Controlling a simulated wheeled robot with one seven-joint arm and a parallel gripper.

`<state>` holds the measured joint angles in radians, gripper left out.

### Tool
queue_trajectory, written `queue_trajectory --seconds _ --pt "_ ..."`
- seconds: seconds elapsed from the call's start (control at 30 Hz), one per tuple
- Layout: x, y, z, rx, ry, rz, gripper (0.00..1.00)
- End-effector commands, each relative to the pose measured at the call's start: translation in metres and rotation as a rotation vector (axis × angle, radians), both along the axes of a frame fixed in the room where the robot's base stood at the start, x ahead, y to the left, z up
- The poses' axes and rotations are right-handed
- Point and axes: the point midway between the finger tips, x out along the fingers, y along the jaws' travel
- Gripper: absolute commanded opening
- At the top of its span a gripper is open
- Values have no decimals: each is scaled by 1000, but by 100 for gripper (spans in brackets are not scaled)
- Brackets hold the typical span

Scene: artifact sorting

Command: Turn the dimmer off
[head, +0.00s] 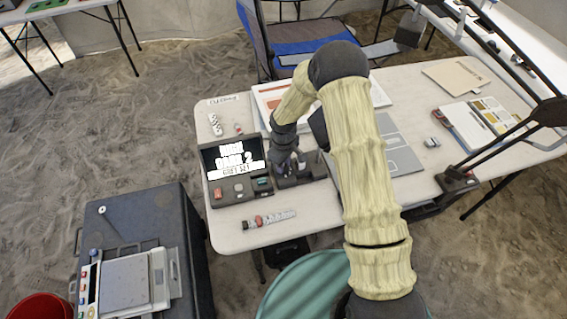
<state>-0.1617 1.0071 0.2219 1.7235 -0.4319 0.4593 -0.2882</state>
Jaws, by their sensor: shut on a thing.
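A dark box, which looks like the dimmer (317,174), stands on the white table right of a dark console (218,192). The console has a lit screen (233,157) with bright white lettering and several small controls, among them a red one at its left. My gripper (291,164) reaches down onto the dark box from above. Its jaws are shut on a small part on top of the box. The fingers and my arm hide most of that part, so I cannot tell its setting.
A row of small pieces (270,219) lies on the white table (231,237) near its front edge. Small items lie behind the console. A dark cabinet (148,214) with a scale (126,283) stands at the lower left.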

Motion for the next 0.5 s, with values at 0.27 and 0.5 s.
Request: queue_trajectory --seconds 0.27,0.5 --pt "0 -1 0 -2 1 254 2" --pt "0 -2 0 -1 1 420 2"
